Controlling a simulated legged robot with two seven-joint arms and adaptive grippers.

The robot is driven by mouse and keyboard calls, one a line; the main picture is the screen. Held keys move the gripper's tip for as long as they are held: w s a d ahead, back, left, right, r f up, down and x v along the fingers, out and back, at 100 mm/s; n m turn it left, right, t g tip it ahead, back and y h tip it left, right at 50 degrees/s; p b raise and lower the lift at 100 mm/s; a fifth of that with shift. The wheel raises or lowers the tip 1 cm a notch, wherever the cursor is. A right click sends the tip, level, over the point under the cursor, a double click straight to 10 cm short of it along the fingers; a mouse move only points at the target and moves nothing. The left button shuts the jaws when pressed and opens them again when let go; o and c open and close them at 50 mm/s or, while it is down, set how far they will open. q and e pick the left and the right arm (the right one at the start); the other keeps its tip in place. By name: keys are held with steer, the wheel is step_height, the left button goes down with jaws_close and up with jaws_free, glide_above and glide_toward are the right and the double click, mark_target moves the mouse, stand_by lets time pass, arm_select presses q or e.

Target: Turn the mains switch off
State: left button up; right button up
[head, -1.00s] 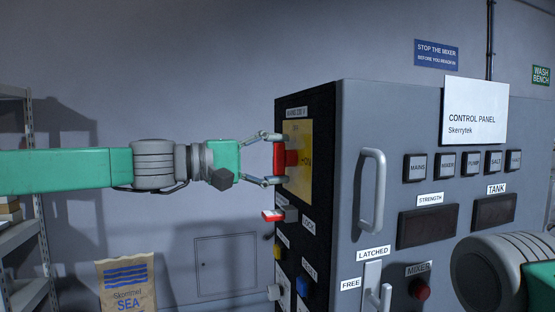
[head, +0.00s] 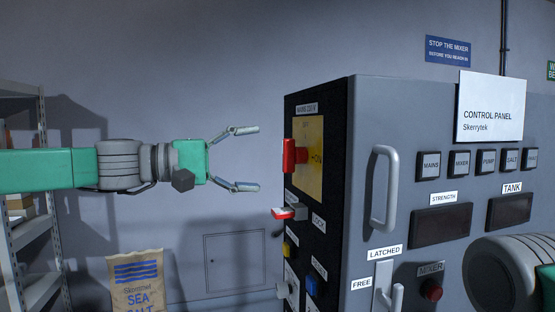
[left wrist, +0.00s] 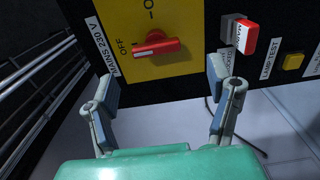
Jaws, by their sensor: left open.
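The mains switch is a red handle (head: 289,158) on a yellow plate (head: 310,150) high on the cabinet's black side panel. In the head view it looks upright, with "ON" printed to its right. In the left wrist view the red handle (left wrist: 158,47) has a white mark at its left end, towards the word "OFF". My left gripper (head: 259,158) is open and empty, level with the handle and apart from it to the left. Its open fingers also show in the left wrist view (left wrist: 148,90). My right gripper is out of view.
A red-and-white tagged part (head: 284,213) sticks out below the switch, above a yellow button (head: 287,249) and a blue one (head: 311,285). The cabinet front carries a large handle (head: 384,190). Shelving (head: 30,240) and a salt sack (head: 138,283) stand left. My right arm shows at bottom right.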

arm_select(q)
steer(key=v, duration=0.5)
steer(key=shift+a, duration=0.25)
steer(key=shift+d, duration=0.15)
